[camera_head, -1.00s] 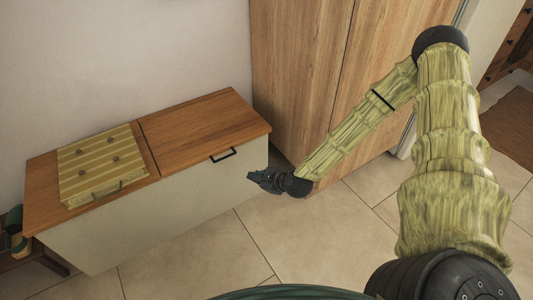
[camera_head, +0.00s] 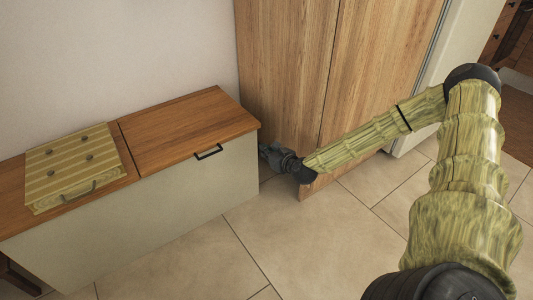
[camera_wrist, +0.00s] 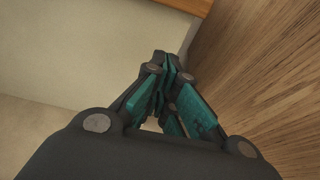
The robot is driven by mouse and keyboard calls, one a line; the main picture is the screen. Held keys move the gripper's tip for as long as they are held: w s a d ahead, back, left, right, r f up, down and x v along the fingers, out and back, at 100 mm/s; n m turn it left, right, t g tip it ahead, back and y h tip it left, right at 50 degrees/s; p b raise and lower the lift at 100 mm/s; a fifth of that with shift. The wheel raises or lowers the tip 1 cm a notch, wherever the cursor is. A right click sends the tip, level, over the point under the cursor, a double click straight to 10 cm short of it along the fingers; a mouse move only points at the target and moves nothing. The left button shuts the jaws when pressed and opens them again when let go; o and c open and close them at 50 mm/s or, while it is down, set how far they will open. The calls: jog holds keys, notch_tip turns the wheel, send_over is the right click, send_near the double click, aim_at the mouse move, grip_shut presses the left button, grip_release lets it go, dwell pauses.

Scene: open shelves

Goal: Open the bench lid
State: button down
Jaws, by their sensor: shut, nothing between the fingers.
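The bench (camera_head: 150,220) has a pale body and a brown wooden top split in two. Its right lid (camera_head: 185,130) lies flat and closed, with a dark handle (camera_head: 209,152) at the front edge. A striped yellow-green box (camera_head: 75,170) with a handle lies on the left part. My gripper (camera_head: 266,152) is just right of the bench's right end, beside the wardrobe and apart from the lid handle. In the wrist view, my gripper (camera_wrist: 166,72) is shut and empty, with the bench's wooden edge (camera_wrist: 185,5) above it.
A tall wooden wardrobe (camera_head: 290,70) stands right of the bench, close to my gripper. A pale wall (camera_head: 110,60) is behind the bench. The tiled floor (camera_head: 260,235) in front is clear.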

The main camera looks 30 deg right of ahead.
aim_at(251, 136)
jog(key=b+x, duration=0.2)
jog(key=x, duration=0.5)
jog(key=shift+f, duration=0.15)
jog(key=shift+w+r, duration=0.2)
jog(key=shift+r, duration=0.05)
jog(key=shift+r+b, duration=0.45)
jog(key=shift+r, duration=1.35)
jog(key=shift+r, duration=0.1)
